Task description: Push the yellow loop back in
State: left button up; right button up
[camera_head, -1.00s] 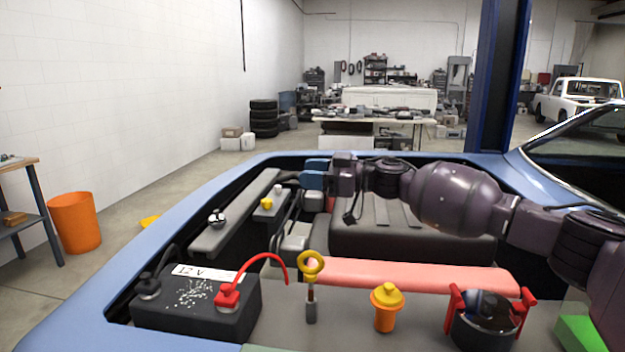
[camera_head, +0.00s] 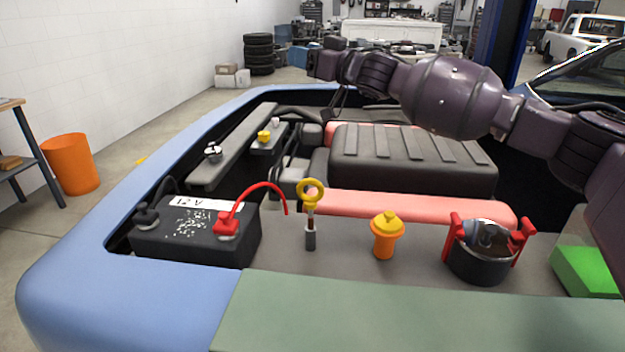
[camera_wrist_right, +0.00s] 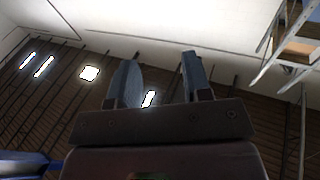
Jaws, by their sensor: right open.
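The yellow loop (camera_head: 312,191) is a ring handle on a thin stem. It stands upright above a short grey tube (camera_head: 310,238), with a length of dark stem showing between them. My right gripper (camera_wrist_right: 162,78) is open and empty in the right wrist view, its two fingers apart and facing the ceiling. In the head view my right arm's hand end (camera_head: 326,62) is raised beyond the loop, above the far part of the engine bay and clear of it; its fingertips are hard to make out there. My left gripper is not in view.
A black battery (camera_head: 190,245) with a red cable stands left of the loop. An orange cap with a yellow top (camera_head: 384,240) and a dark round pot with red clips (camera_head: 482,262) stand right. A red bar (camera_head: 410,208) lies behind. Green cloth (camera_head: 400,315) covers the front edge.

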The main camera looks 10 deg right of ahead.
notch_tip(320, 180, down, 3)
jog(key=w+d+m+h, duration=0.1)
jog(key=m+h, duration=0.1)
jog(key=h, duration=0.2)
jog(key=n+g+h, duration=0.5)
jog(key=n+g, duration=0.3)
jog(key=g, duration=0.3)
send_near(313, 179)
jog(key=b+x, duration=0.3)
jog(key=x, duration=0.6)
jog(key=shift+w+a+f, duration=0.1)
jog(key=shift+f, duration=0.25)
jog(key=shift+c, duration=0.3)
grip_shut()
